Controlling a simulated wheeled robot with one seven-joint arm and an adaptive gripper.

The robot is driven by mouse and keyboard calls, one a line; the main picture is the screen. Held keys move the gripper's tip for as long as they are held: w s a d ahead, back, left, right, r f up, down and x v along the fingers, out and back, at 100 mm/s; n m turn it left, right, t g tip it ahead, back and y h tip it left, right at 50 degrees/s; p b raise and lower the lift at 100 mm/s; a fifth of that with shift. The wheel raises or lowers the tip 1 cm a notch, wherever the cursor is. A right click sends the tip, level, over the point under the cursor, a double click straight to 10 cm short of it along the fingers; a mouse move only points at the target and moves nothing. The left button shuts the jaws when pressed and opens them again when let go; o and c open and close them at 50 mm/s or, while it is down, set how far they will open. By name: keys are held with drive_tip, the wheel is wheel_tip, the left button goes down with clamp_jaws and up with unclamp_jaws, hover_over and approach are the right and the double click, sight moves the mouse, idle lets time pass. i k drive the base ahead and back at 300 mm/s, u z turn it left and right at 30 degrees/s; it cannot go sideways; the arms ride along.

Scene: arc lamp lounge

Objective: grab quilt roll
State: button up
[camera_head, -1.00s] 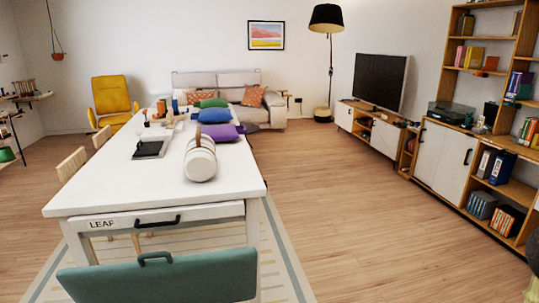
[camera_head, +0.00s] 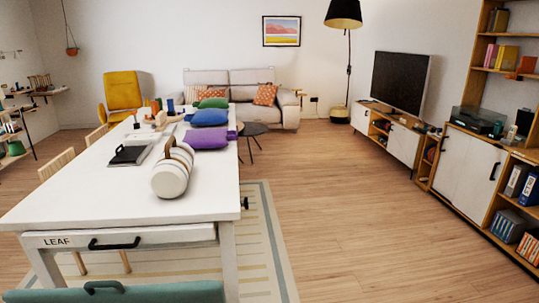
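The quilt roll (camera_head: 170,180) is most likely the cream-white rolled bundle with darker bands and a brown strap or handle on top. It lies on its side on the white table (camera_head: 90,198), near the table's right edge, with its round end toward me. My gripper does not show in the head view.
Purple (camera_head: 206,138), blue (camera_head: 209,117) and green (camera_head: 209,103) cushions lie behind the roll. A black tray (camera_head: 130,154) is to its left. A teal chair back (camera_head: 120,293) stands at the table's near end. The wood floor (camera_head: 340,210) right of the table is open.

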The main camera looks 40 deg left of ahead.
sight(170, 177)
drive_tip(key=u, duration=0.05)
drive_tip(key=i, duration=3.3)
drive_tip(key=u, duration=4.45)
